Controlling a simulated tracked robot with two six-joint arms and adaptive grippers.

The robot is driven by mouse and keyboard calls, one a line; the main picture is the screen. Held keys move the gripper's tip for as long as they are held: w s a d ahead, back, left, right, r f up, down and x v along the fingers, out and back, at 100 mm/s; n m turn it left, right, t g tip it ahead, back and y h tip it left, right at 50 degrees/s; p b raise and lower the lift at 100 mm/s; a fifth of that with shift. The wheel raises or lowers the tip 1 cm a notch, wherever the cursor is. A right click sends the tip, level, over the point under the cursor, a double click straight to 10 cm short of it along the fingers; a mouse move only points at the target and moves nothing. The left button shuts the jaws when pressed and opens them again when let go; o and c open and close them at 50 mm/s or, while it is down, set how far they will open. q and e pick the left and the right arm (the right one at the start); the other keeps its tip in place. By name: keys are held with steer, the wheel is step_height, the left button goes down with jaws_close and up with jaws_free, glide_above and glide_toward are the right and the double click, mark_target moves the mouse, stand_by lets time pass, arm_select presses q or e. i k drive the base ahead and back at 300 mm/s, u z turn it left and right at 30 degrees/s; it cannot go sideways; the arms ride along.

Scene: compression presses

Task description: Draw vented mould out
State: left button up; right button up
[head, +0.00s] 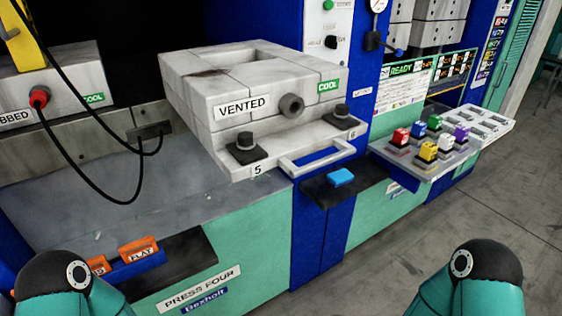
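The vented mould (242,88) is a pale grey block with a "VENTED" label, a green "COOL" tag and a round port on its front. It sits on a light tray or plate that juts out at the front of the press. The plate carries two black knobs and a white bar handle (318,152) at its front edge, with a "5" below the left knob. Nothing touches the handle. My arms show only as rounded teal and black links at the bottom left and bottom right; neither gripper is in view.
A ribbed mould (55,85) with black cables stands at left. Orange tags (138,249) lie on a dark shelf below. A blue block (341,177) lies on a dark ledge under the handle. A tray of several coloured blocks (428,150) juts out at right. Open floor lies at right.

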mark_target(289, 97)
steer(key=z, duration=1.25)
steer(key=i, duration=0.1)
steer(key=u, duration=2.1)
steer(key=k, duration=1.4)
steer(key=z, duration=1)
steer(key=i, duration=0.95)
